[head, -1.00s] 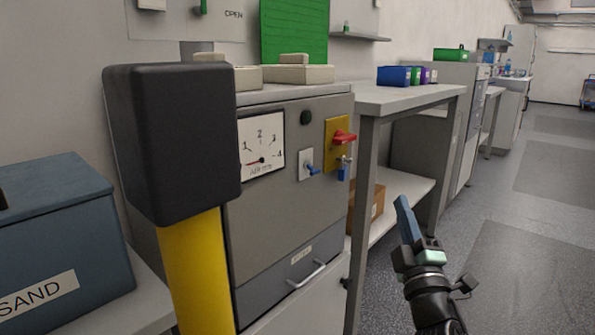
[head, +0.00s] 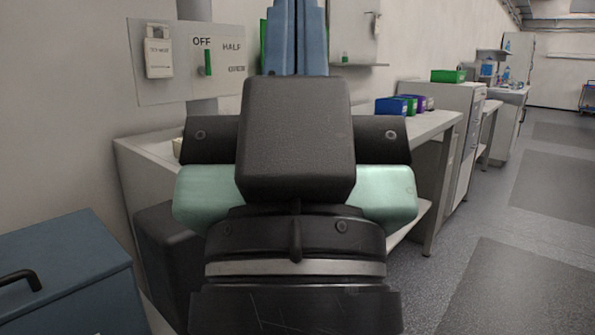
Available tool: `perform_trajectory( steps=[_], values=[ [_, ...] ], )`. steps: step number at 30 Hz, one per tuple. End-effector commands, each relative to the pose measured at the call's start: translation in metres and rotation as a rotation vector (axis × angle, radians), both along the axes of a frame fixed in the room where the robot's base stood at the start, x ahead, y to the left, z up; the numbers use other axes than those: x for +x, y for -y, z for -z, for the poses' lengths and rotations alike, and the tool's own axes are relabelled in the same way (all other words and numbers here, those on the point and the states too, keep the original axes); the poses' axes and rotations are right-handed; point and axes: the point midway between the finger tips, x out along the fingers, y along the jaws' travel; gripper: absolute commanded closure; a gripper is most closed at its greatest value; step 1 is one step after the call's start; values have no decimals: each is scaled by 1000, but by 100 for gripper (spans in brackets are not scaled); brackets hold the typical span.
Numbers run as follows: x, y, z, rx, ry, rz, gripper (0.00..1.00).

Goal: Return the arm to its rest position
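My gripper (head: 296,38) fills the middle of the head view, close to the camera and seen from behind. Its two blue fingers point up and away and lie side by side with no clear gap. Nothing shows between them, though their tips are cut off by the top edge. The dark gripper body and its pale green side parts hide most of the grey cabinet (head: 130,185) behind, including its gauge and red handle.
A blue box (head: 70,265) with a black handle stands at lower left. A wall panel (head: 150,88) carries a green lever by OFF. A bench (head: 432,122) with small coloured bins (head: 392,106) runs along the right. The floor (head: 490,270) at right is clear.

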Motion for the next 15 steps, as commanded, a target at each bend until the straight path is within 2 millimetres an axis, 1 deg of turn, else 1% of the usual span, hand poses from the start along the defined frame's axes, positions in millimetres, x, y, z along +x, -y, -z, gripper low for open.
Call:
perform_trajectory(
  steps=[1,5,8,15],
  values=[
    [0,1,-24,-1,1,4,100],
    [1,1,-56,-2,1,5,100],
    [1,1,-84,-3,2,6,100],
    [1,1,-159,-3,2,6,100]
  ],
)
